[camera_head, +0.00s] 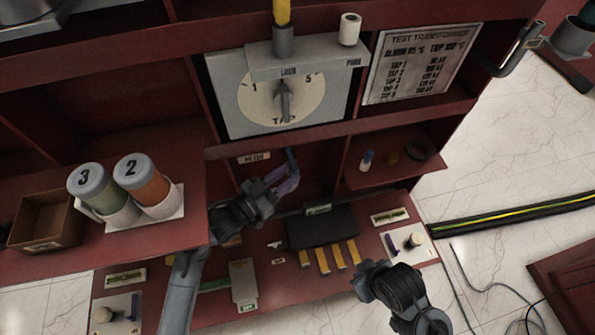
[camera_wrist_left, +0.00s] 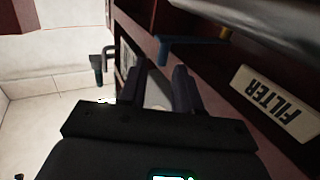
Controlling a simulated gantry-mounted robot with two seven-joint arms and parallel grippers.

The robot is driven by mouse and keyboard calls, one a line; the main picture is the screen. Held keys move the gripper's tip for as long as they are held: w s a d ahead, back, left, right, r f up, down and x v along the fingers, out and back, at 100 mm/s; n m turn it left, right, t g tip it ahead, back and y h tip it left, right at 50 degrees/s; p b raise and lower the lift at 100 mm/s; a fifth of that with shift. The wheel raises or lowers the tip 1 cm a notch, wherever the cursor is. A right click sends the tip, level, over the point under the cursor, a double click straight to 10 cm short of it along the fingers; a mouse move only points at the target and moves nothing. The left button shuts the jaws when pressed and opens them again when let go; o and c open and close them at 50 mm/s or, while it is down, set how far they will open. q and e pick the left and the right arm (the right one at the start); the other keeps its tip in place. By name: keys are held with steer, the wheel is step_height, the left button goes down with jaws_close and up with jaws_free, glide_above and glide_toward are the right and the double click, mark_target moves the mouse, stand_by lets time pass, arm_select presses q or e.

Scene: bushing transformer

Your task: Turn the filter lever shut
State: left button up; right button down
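The filter lever is a blue bar (camera_head: 291,160) in the recess below the dial plate in the head view. In the left wrist view the blue lever (camera_wrist_left: 185,43) lies just past the fingertips, with a yellowish piece at its right end. A cream FILTER label (camera_wrist_left: 275,104) is to its right, upside down; in the head view the label (camera_head: 254,158) is left of the lever. My left gripper (camera_head: 290,181) is just below the lever. Its two dark fingers (camera_wrist_left: 158,76) are apart with nothing visible between them. My right gripper (camera_head: 365,281) is low at the right; its fingers are unclear.
The dial plate (camera_head: 240,115) is above the lever. A shelf (camera_head: 395,170) with small items is to the right. A dark box (camera_head: 320,228) with yellow tabs sits below. Two numbered jars (camera_head: 142,180) and a brown box (camera_head: 45,222) stand on the left shelf.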

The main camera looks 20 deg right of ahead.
mark_target(296, 168)
arm_select(q)
steer(key=b+x, duration=0.1)
steer(key=x, duration=0.2)
steer(key=shift+w+f, duration=0.1)
steer(key=shift+w, duration=0.05)
steer(key=shift+d+b, duration=0.45)
steer(key=shift+d, duration=0.2)
steer(key=shift+w, duration=0.1)
steer(key=shift+a, duration=0.15)
steer(key=shift+c, duration=0.3)
jaws_close()
